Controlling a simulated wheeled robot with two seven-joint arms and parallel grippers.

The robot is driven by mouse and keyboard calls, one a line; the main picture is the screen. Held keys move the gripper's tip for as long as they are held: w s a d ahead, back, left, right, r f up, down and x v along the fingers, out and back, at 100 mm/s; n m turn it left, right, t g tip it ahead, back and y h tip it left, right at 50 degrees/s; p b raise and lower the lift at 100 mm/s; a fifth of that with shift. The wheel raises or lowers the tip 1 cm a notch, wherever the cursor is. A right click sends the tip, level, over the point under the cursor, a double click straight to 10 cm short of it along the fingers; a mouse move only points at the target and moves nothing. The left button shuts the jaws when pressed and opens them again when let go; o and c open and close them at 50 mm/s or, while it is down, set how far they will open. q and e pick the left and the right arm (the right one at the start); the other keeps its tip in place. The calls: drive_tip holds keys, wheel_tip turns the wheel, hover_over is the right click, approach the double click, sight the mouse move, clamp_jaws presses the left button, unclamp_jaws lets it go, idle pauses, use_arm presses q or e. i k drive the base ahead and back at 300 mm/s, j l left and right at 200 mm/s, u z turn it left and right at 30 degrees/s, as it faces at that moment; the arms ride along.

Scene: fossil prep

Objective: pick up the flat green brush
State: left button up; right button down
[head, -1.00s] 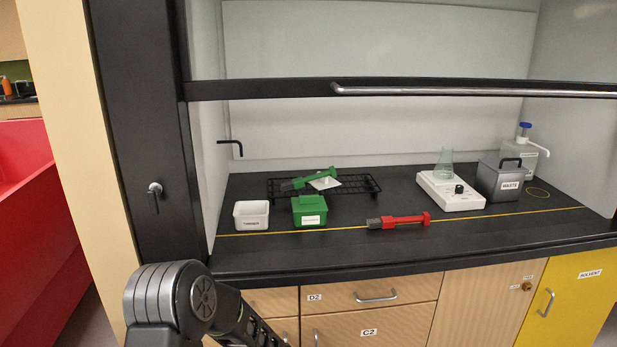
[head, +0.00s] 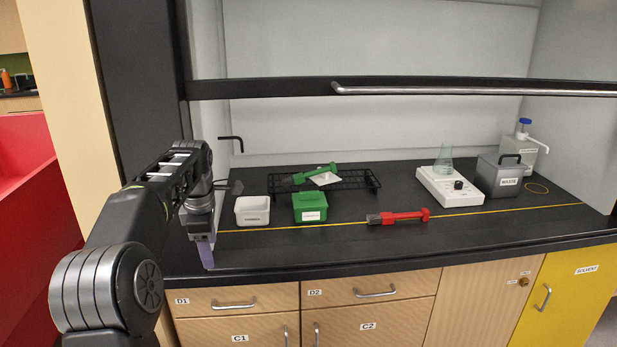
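The flat green brush (head: 318,173) lies on the black wire rack (head: 355,184) at the back left of the hood's worktop. Its handle points right and its dark bristle end lies to the left. A small white piece (head: 325,180) lies by its handle. My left gripper (head: 207,254) points down at the worktop's front left edge, to the left of and nearer than the brush, well apart from it. Only a purplish finger part shows, so its opening cannot be told. My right gripper is not in view.
A red brush (head: 404,217) lies to the right. A stirrer (head: 450,190) and waste bin (head: 500,178) stand farther right. The raised sash (head: 400,90) crosses above.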

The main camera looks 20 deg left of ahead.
sight(298, 179)
drive_tip(key=i, duration=2)
